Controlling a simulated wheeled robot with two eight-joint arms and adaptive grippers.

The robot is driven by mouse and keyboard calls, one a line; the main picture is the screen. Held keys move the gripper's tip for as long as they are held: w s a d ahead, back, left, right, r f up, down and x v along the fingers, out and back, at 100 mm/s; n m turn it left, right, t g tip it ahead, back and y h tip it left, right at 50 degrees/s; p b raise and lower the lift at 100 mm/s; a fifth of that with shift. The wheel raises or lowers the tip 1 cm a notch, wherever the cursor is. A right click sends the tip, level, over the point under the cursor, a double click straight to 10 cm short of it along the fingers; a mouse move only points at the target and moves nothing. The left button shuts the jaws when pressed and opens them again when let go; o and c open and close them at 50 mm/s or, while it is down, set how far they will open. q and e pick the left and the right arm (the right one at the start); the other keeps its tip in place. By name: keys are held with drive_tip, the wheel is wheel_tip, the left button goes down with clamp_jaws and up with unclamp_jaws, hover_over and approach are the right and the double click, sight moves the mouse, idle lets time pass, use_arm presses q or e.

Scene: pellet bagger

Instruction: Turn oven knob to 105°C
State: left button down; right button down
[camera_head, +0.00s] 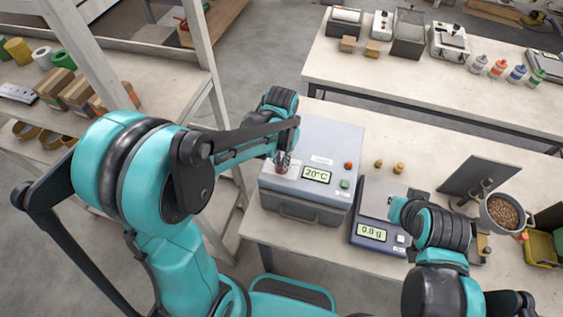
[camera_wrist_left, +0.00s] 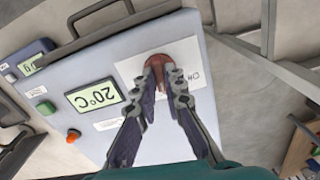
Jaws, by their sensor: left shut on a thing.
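The oven (camera_head: 308,170) is a grey box on the table, with a front handle, a red button, a green button and a display (camera_head: 317,175) that reads 20°C. The display also shows upside down in the left wrist view (camera_wrist_left: 95,97). The oven knob (camera_wrist_left: 158,60) is round and reddish-brown, on a white label plate. My left gripper (camera_head: 283,160) is at the knob from above, and in the left wrist view its fingertips (camera_wrist_left: 160,68) are closed on it. My right arm (camera_head: 440,228) reaches in at the lower right; its gripper fingers are not clearly visible.
A scale (camera_head: 372,232) reading 0.0 g stands right of the oven. Farther right are a dark tilted panel (camera_head: 480,188), a bowl of pellets (camera_head: 503,212) and a yellow bin (camera_head: 541,247). A back table (camera_head: 400,85) holds bottles and devices. A shelf (camera_head: 160,80) stands at left.

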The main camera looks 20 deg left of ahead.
sight(281, 164)
use_arm(q)
drive_tip(key=m+b, duration=0.1)
drive_tip(key=m, duration=0.4)
drive_tip(key=shift+m, duration=0.3)
drive_tip(key=m, duration=0.4)
drive_tip(key=shift+m+b, duration=0.35)
drive_tip(key=shift+m, duration=0.05)
drive_tip(key=c, duration=1.6)
unclamp_jaws()
wheel_tip(281, 164, up, 12)
